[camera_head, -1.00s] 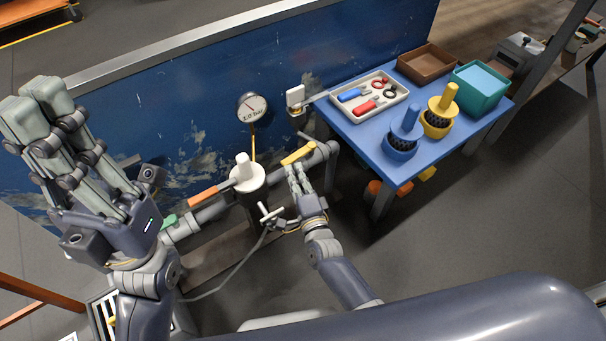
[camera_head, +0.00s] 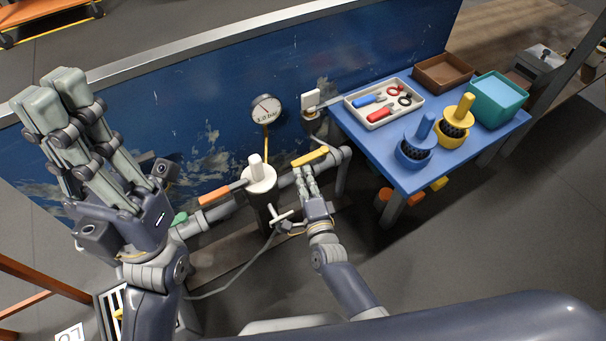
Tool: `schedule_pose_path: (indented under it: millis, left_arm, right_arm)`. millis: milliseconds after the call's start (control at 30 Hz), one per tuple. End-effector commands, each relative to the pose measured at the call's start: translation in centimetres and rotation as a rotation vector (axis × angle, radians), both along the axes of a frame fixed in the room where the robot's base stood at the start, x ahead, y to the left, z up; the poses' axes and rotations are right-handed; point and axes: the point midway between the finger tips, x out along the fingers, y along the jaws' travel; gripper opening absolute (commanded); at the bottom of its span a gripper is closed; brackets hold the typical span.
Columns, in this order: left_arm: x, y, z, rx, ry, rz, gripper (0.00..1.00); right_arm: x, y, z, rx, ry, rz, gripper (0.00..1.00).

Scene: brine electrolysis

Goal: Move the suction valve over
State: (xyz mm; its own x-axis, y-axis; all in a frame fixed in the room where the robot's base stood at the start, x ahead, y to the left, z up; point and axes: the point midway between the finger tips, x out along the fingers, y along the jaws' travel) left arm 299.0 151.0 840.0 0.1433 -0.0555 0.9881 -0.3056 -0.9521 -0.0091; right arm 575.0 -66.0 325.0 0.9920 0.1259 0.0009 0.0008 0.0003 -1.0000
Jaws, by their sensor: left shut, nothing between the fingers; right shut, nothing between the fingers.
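A grey pipe (camera_head: 217,212) runs along the foot of the blue panel and carries several lever handles. A yellow handle (camera_head: 310,157) is at its right, an orange handle (camera_head: 214,196) left of the middle, and a green handle (camera_head: 180,218) further left. I cannot read which one is the suction valve. My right gripper (camera_head: 303,173) is shut, its fingertips just below the yellow handle; whether they touch it I cannot tell. My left gripper (camera_head: 48,88) is shut and raised at the far left, away from the pipe.
A white-capped post (camera_head: 260,178) and a gauge (camera_head: 266,109) stand at the pipe's middle. A blue table (camera_head: 378,150) at the right holds a tool tray (camera_head: 376,122), two brushes in holders, and brown (camera_head: 444,72) and teal (camera_head: 499,94) bins. A grey hose lies below the pipe.

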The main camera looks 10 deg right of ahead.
Motion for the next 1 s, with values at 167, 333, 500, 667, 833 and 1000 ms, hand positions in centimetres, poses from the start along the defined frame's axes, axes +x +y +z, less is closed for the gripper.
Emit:
schedule_pose_path:
  millis: [167, 333, 500, 667, 833, 1000]
  left_arm:
    - [0.0, 0.0, 0.0, 0.001, -0.002, -0.001, 0.0]
    - [0.0, 0.0, 0.1, 0.002, -0.004, -0.001, 0.0]
    - [-0.1, -0.1, 0.1, 0.002, -0.004, -0.001, 0.0]
    - [-0.1, -0.1, 0.1, 0.002, -0.004, -0.001, 0.0]
    - [-0.1, -0.1, 0.1, 0.001, -0.005, -0.001, 0.0]
    - [-0.1, -0.1, 0.1, 0.002, -0.004, -0.001, 0.0]
  right_arm:
    - [-2.6, -0.3, -0.2, 0.001, 0.003, 0.001, 0.0]
    - [-6.0, -0.8, -0.2, -0.001, 0.004, 0.001, 0.0]
    - [-9.0, -1.1, -0.1, -0.001, 0.003, 0.001, 0.0]
    - [-10.8, -1.3, -0.1, 0.0, 0.003, 0.001, 0.0]
    - [-11.5, -1.4, 0.0, 0.0, 0.001, 0.001, 0.0]
    - [-11.4, -1.5, 0.3, -0.004, -0.007, 0.0, 0.0]
